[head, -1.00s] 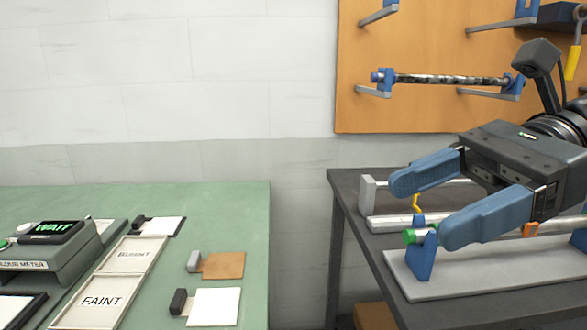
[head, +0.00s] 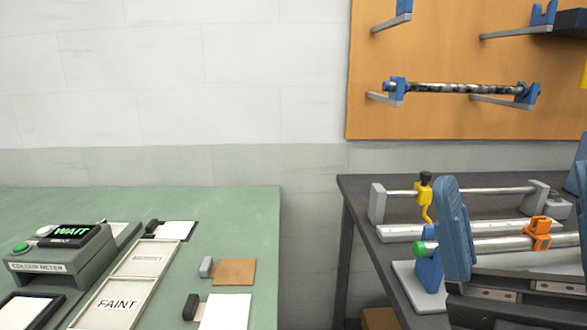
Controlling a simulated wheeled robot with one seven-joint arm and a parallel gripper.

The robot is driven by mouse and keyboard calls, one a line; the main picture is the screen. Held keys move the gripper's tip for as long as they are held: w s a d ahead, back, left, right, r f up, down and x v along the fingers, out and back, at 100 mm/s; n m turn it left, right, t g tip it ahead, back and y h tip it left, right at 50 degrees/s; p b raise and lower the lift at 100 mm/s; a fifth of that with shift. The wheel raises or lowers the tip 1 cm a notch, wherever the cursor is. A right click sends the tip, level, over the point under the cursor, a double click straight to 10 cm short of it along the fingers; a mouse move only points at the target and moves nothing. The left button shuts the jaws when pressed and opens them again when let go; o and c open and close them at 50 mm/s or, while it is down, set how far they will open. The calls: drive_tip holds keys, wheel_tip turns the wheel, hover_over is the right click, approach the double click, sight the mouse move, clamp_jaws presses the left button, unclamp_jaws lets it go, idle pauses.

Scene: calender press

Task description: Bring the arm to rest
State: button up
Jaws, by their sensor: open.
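My gripper (head: 518,222) is at the lower right of the head view, in front of the dark bench. Its two blue fingers point upward and stand wide apart, with the right one cut off by the picture edge. Nothing is held between them. Behind the fingers I see a metal rod with an orange clamp (head: 538,232) and a green end (head: 419,248). The gripper hides part of this rod and its blue support (head: 429,270). I cannot tell from this view how far the fingers are from the rod.
The dark bench (head: 362,222) carries a rear rail with a yellow clamp (head: 423,193). A patterned roller (head: 455,88) rests on pegs on the orange board (head: 430,45). At left, the green table (head: 250,215) holds a colour meter (head: 62,258) reading WAIT, a FAINT tray (head: 115,303) and sample cards.

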drive_tip(key=s+d+f+m+g+h+p, duration=0.1)
drive_tip(key=s+d+f+m+g+h, duration=0.1)
drive_tip(key=s+f+m+h, duration=0.9)
drive_tip(key=s+d+f+m+g+h+p, duration=0.1)
drive_tip(key=s+d+f+m+g+h, duration=0.2)
drive_tip(key=s+f+m+h, duration=0.9)
wheel_tip(320, 180, down, 5)
drive_tip(key=d+m+h, duration=0.1)
drive_tip(key=d+m, duration=0.1)
drive_tip(key=m, duration=0.4)
drive_tip(key=shift+d+h, duration=0.25)
drive_tip(key=shift+h, duration=0.05)
